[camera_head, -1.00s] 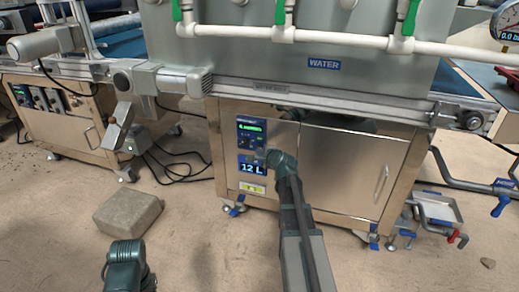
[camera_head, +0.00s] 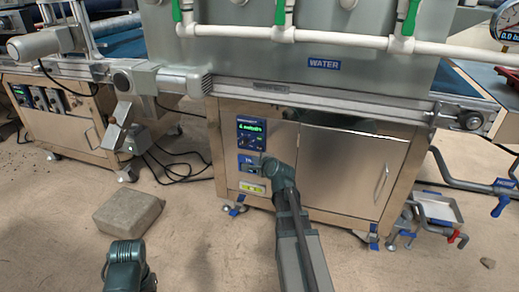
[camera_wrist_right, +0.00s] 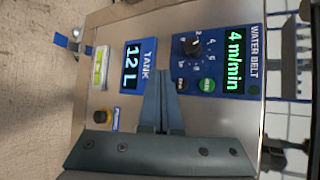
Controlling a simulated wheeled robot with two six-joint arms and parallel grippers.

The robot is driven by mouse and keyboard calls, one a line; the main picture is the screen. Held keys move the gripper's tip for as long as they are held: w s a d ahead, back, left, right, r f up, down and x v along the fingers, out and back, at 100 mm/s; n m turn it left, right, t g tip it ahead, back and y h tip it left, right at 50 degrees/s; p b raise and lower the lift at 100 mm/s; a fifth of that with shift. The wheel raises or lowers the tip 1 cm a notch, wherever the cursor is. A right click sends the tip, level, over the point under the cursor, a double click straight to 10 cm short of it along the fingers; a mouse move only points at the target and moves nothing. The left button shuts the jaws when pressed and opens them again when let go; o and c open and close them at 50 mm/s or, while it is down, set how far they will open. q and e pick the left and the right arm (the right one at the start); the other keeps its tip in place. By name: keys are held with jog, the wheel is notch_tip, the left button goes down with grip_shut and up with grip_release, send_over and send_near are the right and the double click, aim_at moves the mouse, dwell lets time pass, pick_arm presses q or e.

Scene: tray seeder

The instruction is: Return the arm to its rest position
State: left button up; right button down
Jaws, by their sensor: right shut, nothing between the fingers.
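My right arm comes up from the bottom of the head view to the front of the control cabinet (camera_head: 340,172). My right gripper (camera_wrist_right: 160,76) shows in the right wrist view with its fingers together and nothing between them. It is in front of the blue control panel, between the TANK display (camera_wrist_right: 132,66), reading 12 L, and the WATER BELT panel (camera_wrist_right: 216,66), reading 4 m/min. I cannot tell whether the fingertips touch the panel. In the head view the wrist partly covers the TANK display. Only part of my left arm shows; its gripper is out of view.
A stone block (camera_head: 129,212) lies on the floor at left. Pipes and a small tray (camera_head: 440,208) stand right of the cabinet.

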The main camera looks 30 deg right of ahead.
jog(key=shift+s+a, duration=0.3)
jog(key=shift+a, duration=0.05)
jog(key=s+a+f+n+g+y+p, duration=0.1)
jog(key=s+a+n+g+y+p, duration=0.15)
jog(key=a+n, duration=0.7)
jog(key=s+a+f+n+g+y+p, duration=0.1)
jog(key=s+a+n+g+y+p, duration=0.2)
jog(key=a, duration=1.1)
jog(key=s+a+r+n+g+h+p, duration=0.1)
jog(key=s+a+n+g+h+p, duration=0.1)
jog(key=s+a+n+g+p, duration=0.5)
jog(key=s+a+r+n+g+h+p, duration=0.1)
jog(key=s+a+r+n+h, duration=0.15)
jog(key=s+a+n, duration=0.75)
jog(key=s+d+r+m+p, duration=0.1)
jog(key=d+r+p, duration=0.1)
jog(key=r+p, duration=1.6)
jog(key=s+d+r+m+p, duration=0.1)
jog(key=d+r+p, duration=0.1)
jog(key=r+p, duration=1.6)
jog(key=shift+s+r+p, duration=0.3)
jog(key=shift+r+p, duration=0.1)
jog(key=shift+p, duration=0.35)
